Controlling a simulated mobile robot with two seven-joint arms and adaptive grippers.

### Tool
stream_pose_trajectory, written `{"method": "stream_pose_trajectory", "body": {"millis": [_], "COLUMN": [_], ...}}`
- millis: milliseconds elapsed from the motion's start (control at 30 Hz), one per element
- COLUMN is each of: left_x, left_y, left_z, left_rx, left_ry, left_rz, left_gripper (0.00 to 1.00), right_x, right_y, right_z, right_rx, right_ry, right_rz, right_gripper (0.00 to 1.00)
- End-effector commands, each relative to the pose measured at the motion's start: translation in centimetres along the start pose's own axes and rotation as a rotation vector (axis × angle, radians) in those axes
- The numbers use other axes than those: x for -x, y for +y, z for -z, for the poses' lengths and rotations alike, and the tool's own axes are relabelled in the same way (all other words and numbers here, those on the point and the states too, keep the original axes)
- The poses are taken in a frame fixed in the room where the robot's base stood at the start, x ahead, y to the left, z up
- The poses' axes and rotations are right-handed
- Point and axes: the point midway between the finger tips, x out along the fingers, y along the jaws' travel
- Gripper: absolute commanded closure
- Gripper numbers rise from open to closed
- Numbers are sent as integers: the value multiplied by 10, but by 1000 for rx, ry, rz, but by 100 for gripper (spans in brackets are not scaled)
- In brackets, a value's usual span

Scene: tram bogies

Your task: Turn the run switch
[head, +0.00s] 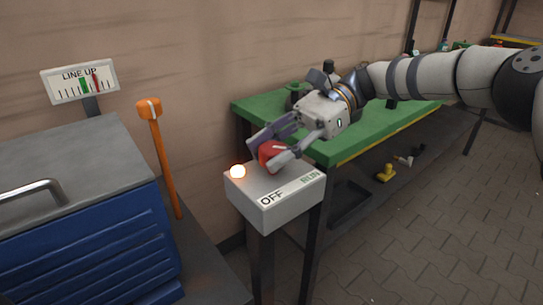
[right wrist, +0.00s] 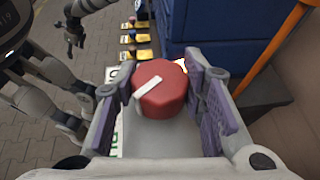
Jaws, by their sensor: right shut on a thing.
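The run switch is a red knob (head: 272,155) on top of a pale box (head: 262,213) with the words OFF and RUN along its front edge. My right gripper (head: 280,148) is shut on the knob from above, a finger on each side. In the right wrist view the knob (right wrist: 168,102) sits between the fingers. Its white bar (right wrist: 147,87) slants towards the lettered edge; I cannot tell exactly which word it points at. My left gripper (right wrist: 75,38) is small in the right wrist view, away from the box.
A green-topped bench (head: 370,131) stands behind the box, with a yellow item (head: 386,173) below it. At left are a blue drawer cabinet (head: 85,245), an orange lever (head: 162,155) and a LINE UP gauge (head: 80,82). The paved floor at right is clear.

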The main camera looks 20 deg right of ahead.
Motion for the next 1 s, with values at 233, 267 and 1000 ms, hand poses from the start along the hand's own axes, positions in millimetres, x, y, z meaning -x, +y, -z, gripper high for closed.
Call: {"method": "stream_pose_trajectory", "body": {"millis": [233, 267, 1000], "left_x": [-7, -7, -7], "left_y": [0, 0, 0], "left_z": [-1, -1, -1], "left_rx": [-1, -1, -1], "left_ry": [-13, -13, -13], "left_rz": [1, 1, 1], "left_gripper": [41, 41, 41], "right_x": [-2, -2, -1], "right_y": [1, 1, 1], "right_z": [3, 3, 1], "right_rx": [12, 12, 16], "right_ry": [3, 3, 2], "right_rz": [-44, -46, -48], "right_gripper": [90, 90, 41]}}
